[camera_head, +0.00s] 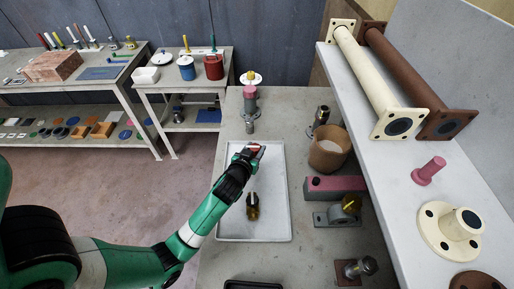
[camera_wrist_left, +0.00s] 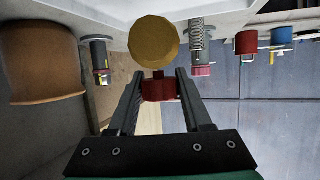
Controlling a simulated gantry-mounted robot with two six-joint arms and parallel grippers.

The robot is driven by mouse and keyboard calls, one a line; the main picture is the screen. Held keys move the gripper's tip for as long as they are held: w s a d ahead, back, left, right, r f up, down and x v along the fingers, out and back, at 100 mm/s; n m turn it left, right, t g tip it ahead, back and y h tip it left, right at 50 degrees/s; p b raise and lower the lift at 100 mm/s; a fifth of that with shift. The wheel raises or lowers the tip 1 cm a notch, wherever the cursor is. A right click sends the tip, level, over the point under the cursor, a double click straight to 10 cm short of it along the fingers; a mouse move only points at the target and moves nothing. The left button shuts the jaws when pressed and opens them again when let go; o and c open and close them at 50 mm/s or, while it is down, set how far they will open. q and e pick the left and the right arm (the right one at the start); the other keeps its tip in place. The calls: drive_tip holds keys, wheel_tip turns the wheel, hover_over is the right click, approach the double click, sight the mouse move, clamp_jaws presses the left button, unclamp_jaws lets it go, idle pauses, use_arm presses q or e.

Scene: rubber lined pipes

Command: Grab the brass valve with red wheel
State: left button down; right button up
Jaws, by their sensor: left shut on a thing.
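My left gripper (camera_head: 252,151) reaches in from the left over the far part of the grey tray (camera_head: 227,228). It is shut on the red wheel (camera_wrist_left: 158,89) of the brass valve, which sits between its two fingers in the left wrist view. The round brass body (camera_wrist_left: 154,42) of the valve shows just beyond the fingertips. In the head view only a bit of the red wheel (camera_head: 256,148) shows, and the gripper hides most of the valve. I cannot tell how high the valve is above the tray. My right gripper is not in view.
A dark and yellow fitting (camera_head: 252,206) lies in the tray. A brown pot (camera_head: 328,150), a pink-topped block (camera_head: 335,187) and metal fittings stand to the right. A raised shelf (camera_head: 390,160) with flanged pipes (camera_head: 380,80) borders the right side. A pink-topped spring part (camera_head: 250,97) stands behind the tray.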

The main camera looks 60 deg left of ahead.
use_arm(q)
drive_tip(key=d+r, duration=0.1)
drive_tip(key=s+d+r+p, duration=0.1)
drive_tip(key=r, duration=0.1)
drive_tip(key=s+d+r+p, duration=0.1)
drive_tip(key=shift+s+r, duration=0.25)
drive_tip(key=shift+r, duration=0.05)
drive_tip(key=p+v, duration=0.5)
drive_tip(key=v, duration=0.3)
drive_tip(key=shift+d+f+p, duration=0.2)
drive_tip(key=shift+f+p, duration=0.1)
drive_tip(key=shift+p, duration=0.1)
